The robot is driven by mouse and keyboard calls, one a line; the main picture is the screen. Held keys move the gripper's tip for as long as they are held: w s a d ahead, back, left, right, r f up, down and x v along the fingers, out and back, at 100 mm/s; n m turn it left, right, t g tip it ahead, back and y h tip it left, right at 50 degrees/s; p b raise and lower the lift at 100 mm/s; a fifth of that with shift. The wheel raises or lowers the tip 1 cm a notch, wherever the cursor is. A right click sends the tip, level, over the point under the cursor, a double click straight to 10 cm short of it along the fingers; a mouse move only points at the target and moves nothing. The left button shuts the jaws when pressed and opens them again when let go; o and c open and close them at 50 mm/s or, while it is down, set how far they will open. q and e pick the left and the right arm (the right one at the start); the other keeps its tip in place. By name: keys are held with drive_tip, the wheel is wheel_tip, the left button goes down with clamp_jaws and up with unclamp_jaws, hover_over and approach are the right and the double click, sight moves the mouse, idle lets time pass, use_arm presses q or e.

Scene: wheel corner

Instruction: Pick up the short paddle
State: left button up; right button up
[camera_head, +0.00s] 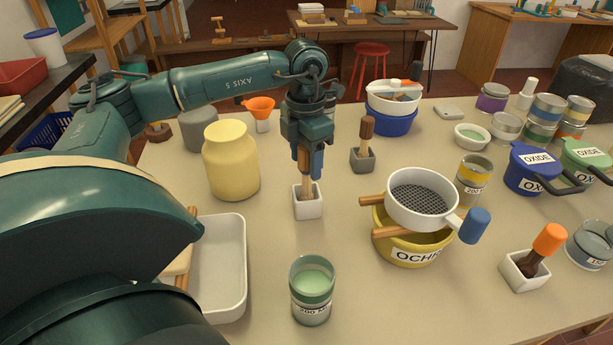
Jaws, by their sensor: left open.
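My left gripper (308,172) points straight down over a small white square cup (308,205) near the middle of the table. A light wooden paddle (307,190) stands in that cup. The fingers are open and sit at the paddle's upper part, one on each side as far as I can see; its top is hidden by the gripper. Another paddle (367,128), darker brown, stands upright in a grey cup (362,159) to the right. An orange-handled tool (549,240) leans in a white cup (518,277) at the front right. I cannot tell by size which is the short paddle. My right gripper is out of view.
A yellow jar (231,160) stands left of the gripper, a green-topped can (312,292) in front. A white sieve (419,213) rests on sticks over an ochre tub (402,250) at right. A white tray (230,270) lies at front left. Several cans fill the far right.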

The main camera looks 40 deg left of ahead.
use_arm(q)
drive_tip(key=shift+f, duration=0.7)
drive_tip(key=shift+c, duration=0.5)
drive_tip(key=c, duration=1)
drive_tip(key=shift+r, duration=0.1)
wheel_tip(320, 180, up, 10)
